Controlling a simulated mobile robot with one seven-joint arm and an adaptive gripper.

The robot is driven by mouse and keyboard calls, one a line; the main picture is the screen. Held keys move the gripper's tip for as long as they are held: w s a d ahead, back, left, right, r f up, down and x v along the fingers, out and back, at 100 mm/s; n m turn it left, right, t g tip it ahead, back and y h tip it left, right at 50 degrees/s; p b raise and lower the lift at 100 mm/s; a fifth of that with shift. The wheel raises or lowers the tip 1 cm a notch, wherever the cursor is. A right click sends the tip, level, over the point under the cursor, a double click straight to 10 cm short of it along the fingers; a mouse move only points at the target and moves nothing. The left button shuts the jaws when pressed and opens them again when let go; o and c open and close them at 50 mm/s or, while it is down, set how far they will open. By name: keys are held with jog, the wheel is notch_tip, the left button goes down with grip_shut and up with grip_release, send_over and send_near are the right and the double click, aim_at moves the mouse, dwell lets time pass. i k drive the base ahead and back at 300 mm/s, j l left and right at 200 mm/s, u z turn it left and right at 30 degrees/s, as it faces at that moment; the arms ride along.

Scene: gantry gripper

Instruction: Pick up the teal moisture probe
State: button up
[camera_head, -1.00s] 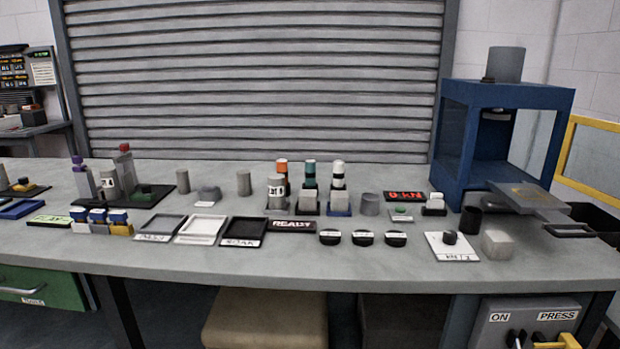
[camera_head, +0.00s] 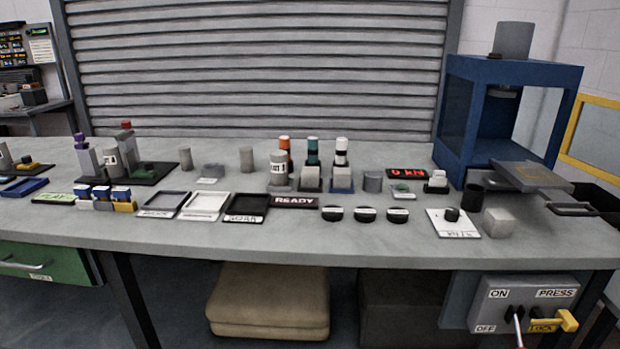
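The teal moisture probe (camera_head: 313,148) appears to be the upright teal and black cylinder near the middle back of the bench. It stands between a similar orange-topped probe (camera_head: 285,145) on its left and a white-topped probe (camera_head: 341,148) on its right. A small pale block (camera_head: 311,172) in front hides its lower part. My gripper is not in view, and nothing in view is holding the probe.
A grey cylinder (camera_head: 279,163) stands close in front of the orange-topped probe. Black round pads (camera_head: 367,214) and shallow trays (camera_head: 205,206) lie along the front. A blue press frame (camera_head: 452,130) stands at the right. Bare bench (camera_head: 330,238) runs along the front edge.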

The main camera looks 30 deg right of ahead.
aim_at(313, 141)
jog(key=k+l+z, duration=0.2)
jog(key=l, duration=0.15)
jog(key=l+z, duration=0.2)
jog(key=l, duration=0.15)
jog(key=i+l+z, duration=0.1)
jog(key=i+l, duration=0.15)
jog(key=i, duration=0.3)
jog(key=i+l+z, duration=0.15)
jog(key=i, duration=0.8)
